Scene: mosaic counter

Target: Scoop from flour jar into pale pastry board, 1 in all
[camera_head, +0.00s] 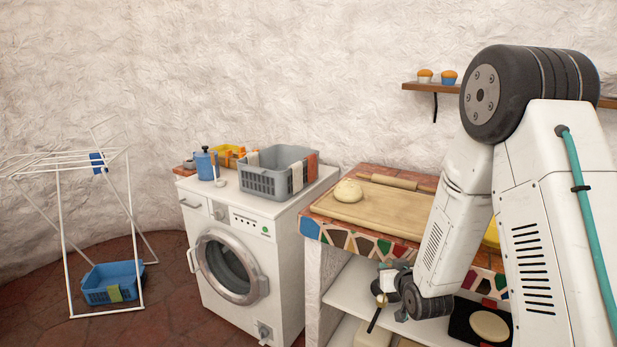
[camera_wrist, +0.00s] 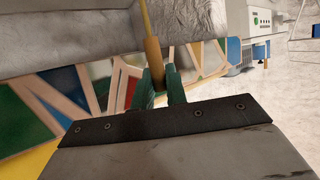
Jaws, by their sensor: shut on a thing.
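The pale pastry board (camera_head: 405,210) lies on the mosaic counter, with a pale dough ball (camera_head: 347,190) at its left end. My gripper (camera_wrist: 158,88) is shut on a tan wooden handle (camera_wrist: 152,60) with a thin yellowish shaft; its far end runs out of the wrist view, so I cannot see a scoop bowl. In the head view my gripper (camera_head: 384,283) is below the counter's tiled edge, in front of the open shelves. I cannot make out the flour jar; my arm covers the counter's right part.
A washing machine (camera_head: 240,255) stands left of the counter, bearing a grey basket (camera_head: 265,183) and a blue bottle (camera_head: 205,165). A rolling pin (camera_head: 395,181) lies behind the board. A dark tray (camera_head: 462,325) with a pale disc is low right. A drying rack (camera_head: 130,220) stands far left.

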